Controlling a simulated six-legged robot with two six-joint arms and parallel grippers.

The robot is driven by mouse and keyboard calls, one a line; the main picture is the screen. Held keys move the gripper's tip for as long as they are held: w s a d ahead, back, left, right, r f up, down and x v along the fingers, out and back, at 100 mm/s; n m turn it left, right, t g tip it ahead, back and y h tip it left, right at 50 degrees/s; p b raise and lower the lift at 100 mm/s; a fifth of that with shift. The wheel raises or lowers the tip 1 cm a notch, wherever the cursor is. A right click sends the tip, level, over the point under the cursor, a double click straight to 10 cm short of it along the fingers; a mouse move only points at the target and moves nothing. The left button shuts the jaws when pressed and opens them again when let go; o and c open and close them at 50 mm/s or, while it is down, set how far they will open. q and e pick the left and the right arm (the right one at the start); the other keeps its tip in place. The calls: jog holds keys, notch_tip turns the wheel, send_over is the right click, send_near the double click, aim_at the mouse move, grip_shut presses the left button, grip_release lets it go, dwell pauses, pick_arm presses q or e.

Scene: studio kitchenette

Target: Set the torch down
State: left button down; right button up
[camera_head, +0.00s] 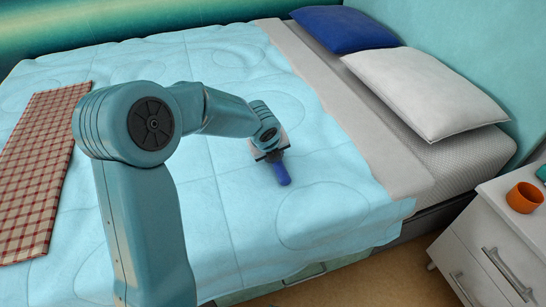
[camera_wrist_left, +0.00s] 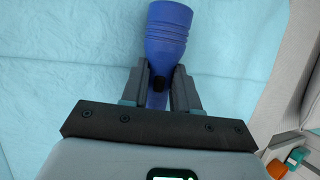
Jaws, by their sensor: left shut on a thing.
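The torch (camera_head: 281,173) is blue, with a ribbed wide head and a narrower handle. My left gripper (camera_head: 270,154) is shut on it over the bed, and the torch's end shows beyond the jaws. In the left wrist view the torch (camera_wrist_left: 168,32) lies between the two fingers of the gripper (camera_wrist_left: 162,82), held at its narrower part below the head. A dark button shows on the torch between the fingers. I cannot tell whether the torch touches the light blue bedspread (camera_head: 225,195). My right gripper is not in view.
A checked red blanket (camera_head: 38,165) lies on the left of the bed. A blue pillow (camera_head: 343,29) and a white pillow (camera_head: 425,90) lie at the head end. A white nightstand (camera_head: 490,235) with an orange mug (camera_head: 524,197) stands at the right. The bedspread around the torch is clear.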

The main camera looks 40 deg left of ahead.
pick_arm(q)
jog(key=shift+r, duration=0.2)
jog(key=shift+f, duration=0.2)
jog(key=c, duration=1.1)
grip_release()
jog(key=shift+r, duration=0.3)
jog(key=p+v, duration=0.5)
jog(key=v, duration=0.6)
jog(key=shift+s+d+r, duration=0.1)
jog(key=shift+s+r, duration=0.1)
jog(key=shift+r, duration=0.15)
